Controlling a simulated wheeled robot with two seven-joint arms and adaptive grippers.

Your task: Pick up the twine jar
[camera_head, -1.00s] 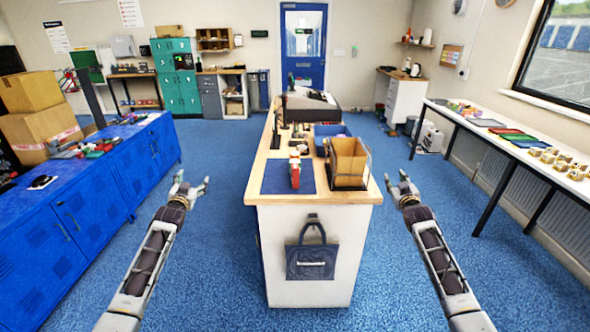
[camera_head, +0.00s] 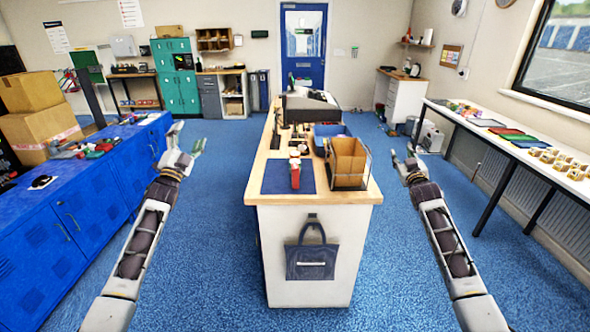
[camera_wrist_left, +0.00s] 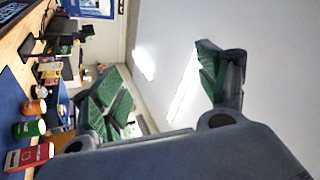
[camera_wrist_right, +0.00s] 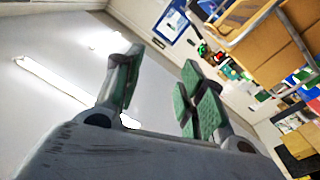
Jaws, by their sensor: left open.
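I cannot tell for certain which item is the twine jar. Small jar-like items (camera_head: 303,149) stand on the counter behind a red-and-white box (camera_head: 295,174). In the left wrist view an orange-brown jar (camera_wrist_left: 35,106) and a green round container (camera_wrist_left: 29,129) stand beside the red-and-white box (camera_wrist_left: 29,156). My left gripper (camera_head: 187,142) is open and empty, left of the counter and apart from it. My right gripper (camera_head: 403,156) is open and empty, right of the counter; its spread fingers also show in the right wrist view (camera_wrist_right: 160,88).
The central counter (camera_head: 320,198) has a blue mat (camera_head: 275,178), a brown divided holder (camera_head: 347,160) and a blue tray (camera_head: 332,130) on top. A bag (camera_head: 311,262) hangs on its front. Blue cabinets (camera_head: 95,185) stand left, a long table (camera_head: 510,150) right. Floor between is clear.

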